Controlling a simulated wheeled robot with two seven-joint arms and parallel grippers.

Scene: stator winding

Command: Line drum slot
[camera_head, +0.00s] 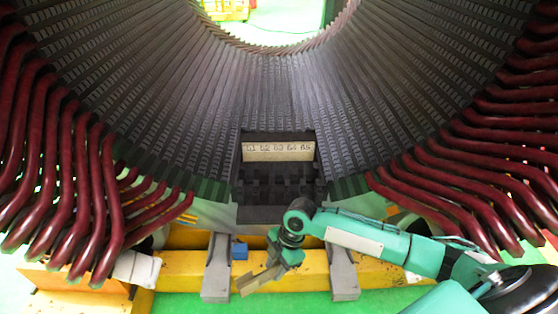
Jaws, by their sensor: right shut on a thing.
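The large grey slotted drum (270,95) curves across the view, its inner wall lined with many narrow slots. At its bottom centre a dark recess (278,185) sits below a pale label strip (279,151) with numbers that seem to run from 61 to 65. My right arm comes in from the right, and my right gripper (258,281) hangs below and in front of the recess, apart from it. It is shut on a small tan-grey piece, which I cannot tell clearly from the fingers. My left gripper is not in view.
Dark red bent coil bars (95,190) project at the left, and more red bars (470,185) at the right, close above my right arm. A yellow beam (190,270) with grey supports (217,268) crosses below. A small blue block (239,250) is beside the gripper. Green floor lies in front.

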